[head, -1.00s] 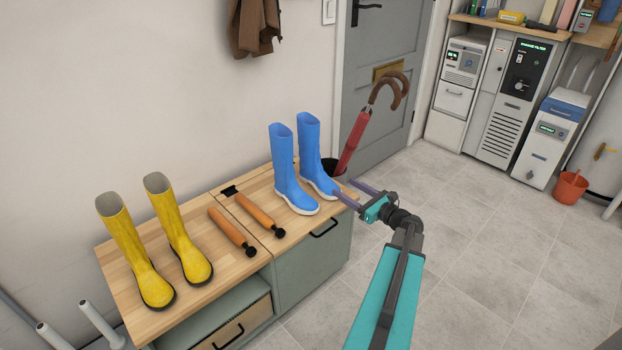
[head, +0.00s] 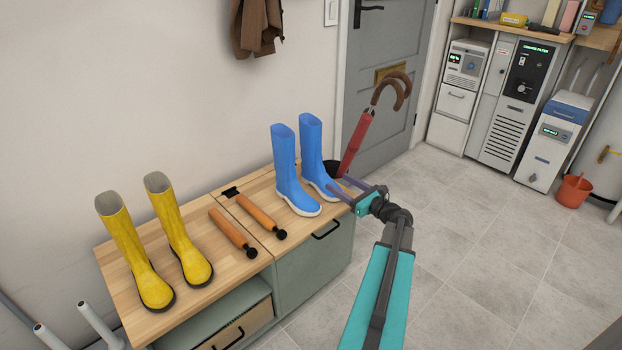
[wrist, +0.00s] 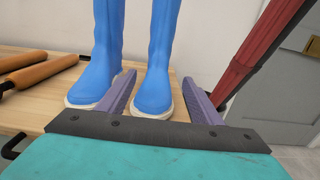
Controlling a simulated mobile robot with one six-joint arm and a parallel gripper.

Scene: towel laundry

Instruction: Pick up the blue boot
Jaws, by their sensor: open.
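Two blue boots stand upright side by side on the wooden bench top: a left one (head: 290,175) and a right one (head: 315,155). My gripper (head: 346,190) is at the bench's right end, by the toe of the right boot. In the wrist view, the open fingers of my gripper (wrist: 162,98) point at the right boot (wrist: 157,75), with its toe between them. The left boot (wrist: 103,60) is outside, to the left of the left finger. No grip on either boot shows.
A red umbrella (head: 357,140) leans in a dark stand just right of the blue boots, close to my right finger.

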